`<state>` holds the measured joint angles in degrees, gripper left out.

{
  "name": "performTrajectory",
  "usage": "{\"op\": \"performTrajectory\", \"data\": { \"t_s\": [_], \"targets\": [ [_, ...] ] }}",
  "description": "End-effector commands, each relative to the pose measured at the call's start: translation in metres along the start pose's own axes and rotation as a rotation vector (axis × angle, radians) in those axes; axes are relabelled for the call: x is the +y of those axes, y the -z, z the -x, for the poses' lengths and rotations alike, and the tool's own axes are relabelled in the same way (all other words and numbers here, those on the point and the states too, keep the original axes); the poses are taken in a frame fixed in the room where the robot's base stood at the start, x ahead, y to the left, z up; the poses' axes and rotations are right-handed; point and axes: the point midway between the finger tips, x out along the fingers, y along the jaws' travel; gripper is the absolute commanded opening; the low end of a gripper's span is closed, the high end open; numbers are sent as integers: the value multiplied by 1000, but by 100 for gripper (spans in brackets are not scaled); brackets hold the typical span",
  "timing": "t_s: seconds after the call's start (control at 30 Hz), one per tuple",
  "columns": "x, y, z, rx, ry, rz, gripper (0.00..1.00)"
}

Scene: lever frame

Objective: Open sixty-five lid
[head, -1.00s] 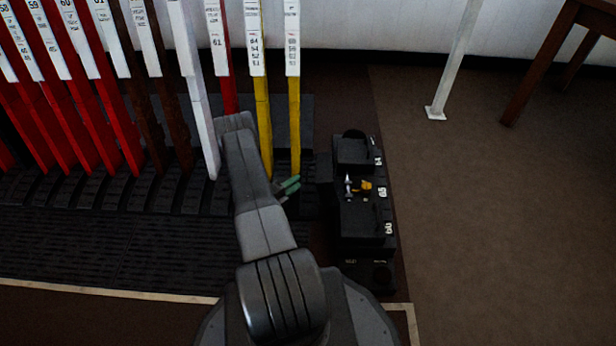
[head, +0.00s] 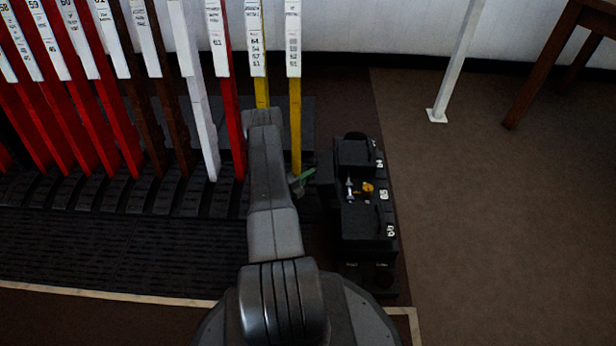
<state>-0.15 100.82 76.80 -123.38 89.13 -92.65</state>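A black box unit (head: 365,262) stands on the floor right of the levers, with small white labels along its right side. The middle label reads sixty-five (head: 383,194). Beside it, a small silver part (head: 349,188) and an orange-yellow part (head: 367,187) show between two raised black blocks, the back block (head: 355,156) and the front block (head: 362,222). I cannot make out the position of the sixty-five lid. My gripper (head: 303,180), with green fingertips, is just left of the unit, apart from it in the picture. It is partly hidden by my arm, and its opening is unclear.
A row of red, brown, white and yellow levers (head: 296,120) stands at the left and behind my gripper. A white post (head: 452,65) and a brown wooden table (head: 545,60) stand at the back right. The floor right of the unit is clear.

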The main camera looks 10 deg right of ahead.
Motion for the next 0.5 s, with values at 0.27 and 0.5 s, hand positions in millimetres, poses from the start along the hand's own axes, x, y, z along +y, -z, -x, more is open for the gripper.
{"op": "performTrajectory", "data": {
  "t_s": [0.27,0.5],
  "targets": [
    [-7,2,-4,0,-23,-24,0],
    [-23,14,-16,1,-130,-130,0]
  ]
}}
